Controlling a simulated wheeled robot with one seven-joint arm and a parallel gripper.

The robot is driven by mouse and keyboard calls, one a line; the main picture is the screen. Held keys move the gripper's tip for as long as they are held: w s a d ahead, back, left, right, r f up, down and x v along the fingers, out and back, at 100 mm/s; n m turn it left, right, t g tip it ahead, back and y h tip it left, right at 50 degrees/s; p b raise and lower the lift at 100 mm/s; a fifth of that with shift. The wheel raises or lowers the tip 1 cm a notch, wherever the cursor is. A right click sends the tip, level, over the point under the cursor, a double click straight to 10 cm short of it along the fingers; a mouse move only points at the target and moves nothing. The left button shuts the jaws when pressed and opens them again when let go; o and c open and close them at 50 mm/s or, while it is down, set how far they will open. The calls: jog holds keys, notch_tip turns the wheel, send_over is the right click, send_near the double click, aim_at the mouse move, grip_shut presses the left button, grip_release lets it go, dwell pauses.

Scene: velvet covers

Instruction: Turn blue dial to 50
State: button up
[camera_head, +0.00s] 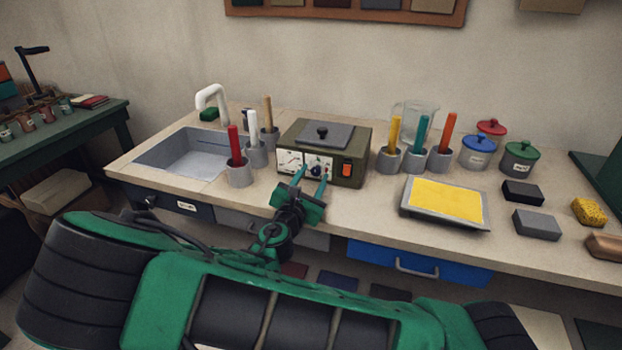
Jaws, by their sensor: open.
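The box stands on the worktop. The panel has printed scale marks, too small to read, so I cannot tell the dial's setting. My gripper (310,175) has two teal fingers, spread apart and pointing at the panel. One finger is left of the dial and one is to its right. I cannot tell whether the fingers touch the dial. The green gripper body hides part of the counter edge below.
An orange switch (347,168) sits on the box front, right of the dial. A grey cup with a red handle (238,170) stands left of the box. A yellow tray (446,200) lies to the right. A sink (185,153) is at left.

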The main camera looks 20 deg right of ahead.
jog(key=v, duration=0.9)
jog(key=shift+s+a, duration=0.2)
jog(key=shift+a, duration=0.1)
jog(key=shift+s+a, duration=0.25)
jog(key=shift+s, duration=0.2)
